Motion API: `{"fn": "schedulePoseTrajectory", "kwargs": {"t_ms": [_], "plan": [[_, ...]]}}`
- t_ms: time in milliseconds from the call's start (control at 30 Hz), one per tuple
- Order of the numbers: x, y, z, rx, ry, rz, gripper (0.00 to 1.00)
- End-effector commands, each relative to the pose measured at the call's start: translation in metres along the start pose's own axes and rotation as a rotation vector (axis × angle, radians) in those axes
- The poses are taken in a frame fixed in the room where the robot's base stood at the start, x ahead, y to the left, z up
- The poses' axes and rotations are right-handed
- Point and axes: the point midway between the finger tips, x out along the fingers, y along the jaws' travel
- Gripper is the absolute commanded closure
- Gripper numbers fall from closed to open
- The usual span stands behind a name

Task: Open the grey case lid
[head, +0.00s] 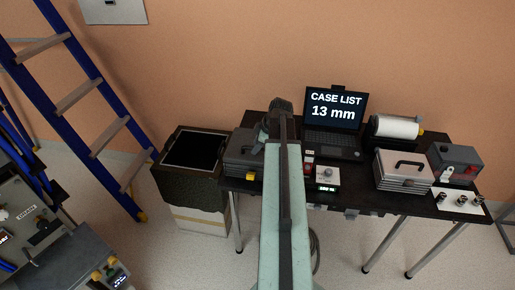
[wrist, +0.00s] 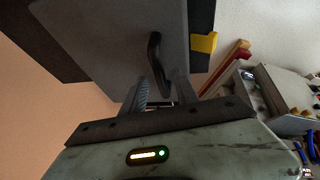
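The grey case (head: 241,146) sits at the left end of the black table, with a yellow latch (head: 250,176) on its front. Its lid looks shut. In the wrist view the flat grey lid (wrist: 115,35) fills the upper middle, with a black handle (wrist: 155,62) on it and the yellow latch (wrist: 203,42) at its right edge. My gripper (wrist: 161,80) is open at the handle, one finger on each side of its lower end. I cannot tell whether the fingers touch it. My arm hides part of the case's right side in the head view.
A laptop (head: 334,115) reading "CASE LIST 13 mm", a small device (head: 326,178), a silver case (head: 403,170), a paper roll (head: 396,127) and a red-grey box (head: 456,162) share the table (head: 360,196). A dark-topped box (head: 192,150) and blue ladder (head: 85,90) stand left.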

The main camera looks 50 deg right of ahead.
Motion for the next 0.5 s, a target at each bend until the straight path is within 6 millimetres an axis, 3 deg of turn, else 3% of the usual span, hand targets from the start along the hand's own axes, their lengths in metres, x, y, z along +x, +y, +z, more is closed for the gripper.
{"fn": "schedulePoseTrajectory", "kwargs": {"t_ms": [67, 200, 500], "plan": [[-0.0009, 0.0000, -0.0003, 0.000, 0.000, 0.000, 0.64], [-0.0010, 0.0000, -0.0003, 0.000, 0.000, 0.000, 1.00], [-0.0010, 0.0005, -0.0003, 0.000, 0.000, 0.001, 1.00]]}}
